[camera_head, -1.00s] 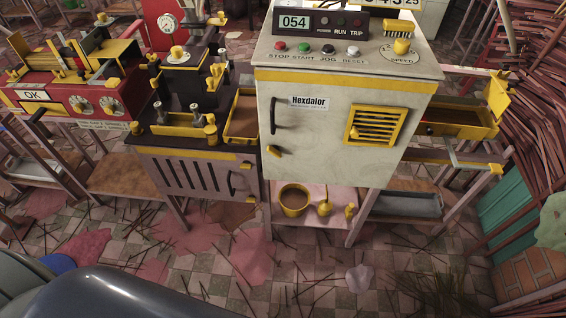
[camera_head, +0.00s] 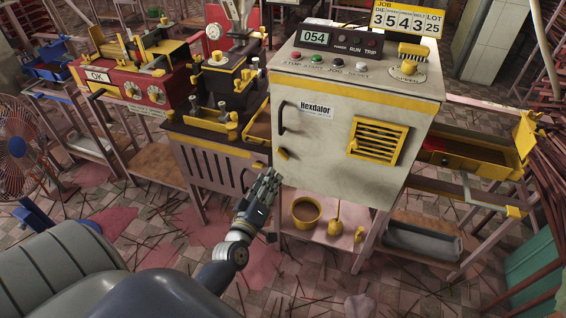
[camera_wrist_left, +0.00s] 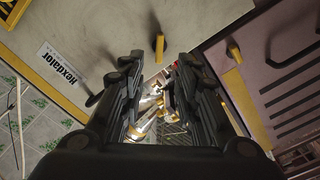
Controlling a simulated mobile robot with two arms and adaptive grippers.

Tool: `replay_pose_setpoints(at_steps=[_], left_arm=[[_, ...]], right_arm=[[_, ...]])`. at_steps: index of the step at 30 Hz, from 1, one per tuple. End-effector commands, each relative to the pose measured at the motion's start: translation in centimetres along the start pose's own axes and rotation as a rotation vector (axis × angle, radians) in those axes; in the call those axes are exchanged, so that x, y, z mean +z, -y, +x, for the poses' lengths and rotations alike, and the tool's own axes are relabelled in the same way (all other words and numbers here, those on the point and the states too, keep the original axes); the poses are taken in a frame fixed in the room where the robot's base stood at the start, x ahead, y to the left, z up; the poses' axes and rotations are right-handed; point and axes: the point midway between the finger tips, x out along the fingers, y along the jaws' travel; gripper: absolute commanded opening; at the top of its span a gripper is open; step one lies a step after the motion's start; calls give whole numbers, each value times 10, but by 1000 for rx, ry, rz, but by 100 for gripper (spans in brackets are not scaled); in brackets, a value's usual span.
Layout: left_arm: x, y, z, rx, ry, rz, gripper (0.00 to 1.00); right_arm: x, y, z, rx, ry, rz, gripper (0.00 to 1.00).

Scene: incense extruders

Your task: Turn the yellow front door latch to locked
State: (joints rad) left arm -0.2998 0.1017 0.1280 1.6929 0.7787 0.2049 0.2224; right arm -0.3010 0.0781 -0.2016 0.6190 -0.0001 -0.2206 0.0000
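The yellow front door latch (camera_head: 283,154) is a small bar at the lower left of the pale Hexdalor cabinet door (camera_head: 325,150), below the dark door handle (camera_head: 282,117). It sits tilted in the head view. My left gripper (camera_head: 270,174) is just below the latch, pointing up toward it. In the left wrist view the latch (camera_wrist_left: 159,45) stands out from the door ahead of the gripper (camera_wrist_left: 161,66), roughly centred between the open fingers. The fingers appear empty and apart from the latch. My right gripper is in neither view.
A purple-grey slotted cabinet (camera_head: 215,168) stands close to the left of the door, with a yellow piece (camera_wrist_left: 234,50) on it. A yellow bucket (camera_head: 306,212) stands on the shelf below. A yellow vent (camera_head: 378,140) is at the door's right.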

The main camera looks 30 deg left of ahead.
Motion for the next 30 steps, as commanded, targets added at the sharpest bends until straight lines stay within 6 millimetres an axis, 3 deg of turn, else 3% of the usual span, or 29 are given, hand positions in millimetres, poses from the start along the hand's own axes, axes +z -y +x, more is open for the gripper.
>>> replay_pose_setpoints(at_steps=[5,15,29,30], left_arm=[[0,-2,33,3,-1,1,30],[1,0,82,1,2,2,30],[1,0,92,0,2,3,30],[1,0,92,0,2,3,21]], right_arm=[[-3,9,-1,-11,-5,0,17],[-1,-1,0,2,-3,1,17],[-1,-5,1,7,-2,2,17],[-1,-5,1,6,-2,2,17]])
